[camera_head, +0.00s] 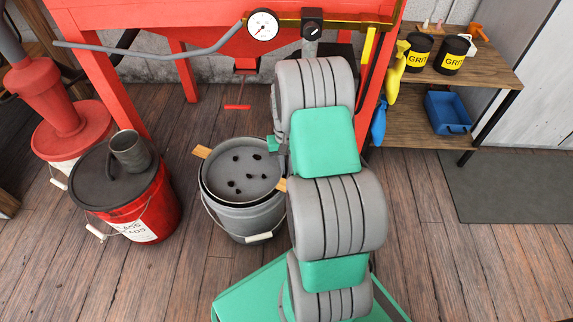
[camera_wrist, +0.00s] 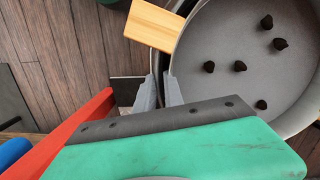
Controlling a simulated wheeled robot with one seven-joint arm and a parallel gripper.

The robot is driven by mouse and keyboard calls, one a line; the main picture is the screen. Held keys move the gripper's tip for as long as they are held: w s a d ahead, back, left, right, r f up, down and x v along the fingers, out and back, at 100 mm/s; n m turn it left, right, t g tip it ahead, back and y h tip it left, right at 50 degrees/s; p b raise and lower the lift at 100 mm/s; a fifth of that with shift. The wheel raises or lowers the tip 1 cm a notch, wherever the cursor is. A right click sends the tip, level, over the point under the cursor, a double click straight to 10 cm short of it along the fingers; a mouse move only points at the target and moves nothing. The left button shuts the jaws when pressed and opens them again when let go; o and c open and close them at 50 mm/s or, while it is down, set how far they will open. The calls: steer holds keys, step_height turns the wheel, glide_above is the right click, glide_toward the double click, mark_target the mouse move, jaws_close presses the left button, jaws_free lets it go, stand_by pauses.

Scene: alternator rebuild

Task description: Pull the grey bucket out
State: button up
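The grey bucket (camera_head: 240,222) stands upright on the wood floor, in front of the red press frame. In the wrist view the bucket's rim (camera_wrist: 163,58) curves past the wooden tab, beside the pan (camera_wrist: 225,50). My gripper (camera_wrist: 160,82) is at the rim, with one finger on the outer side and one by the pan's edge. A narrow gap shows between the fingers; whether they clamp the rim cannot be told. In the head view my arm hides most of the gripper.
A red bucket (camera_head: 155,215) with a dark lid and a grey cup (camera_head: 130,150) stands left of the grey bucket. The red press frame (camera_head: 95,75) rises behind. A wooden shelf (camera_head: 480,65) with GRIT cans is right. The floor in front is clear.

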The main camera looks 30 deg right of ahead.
steer(key=shift+c, duration=0.2)
jaws_close()
stand_by(1.1)
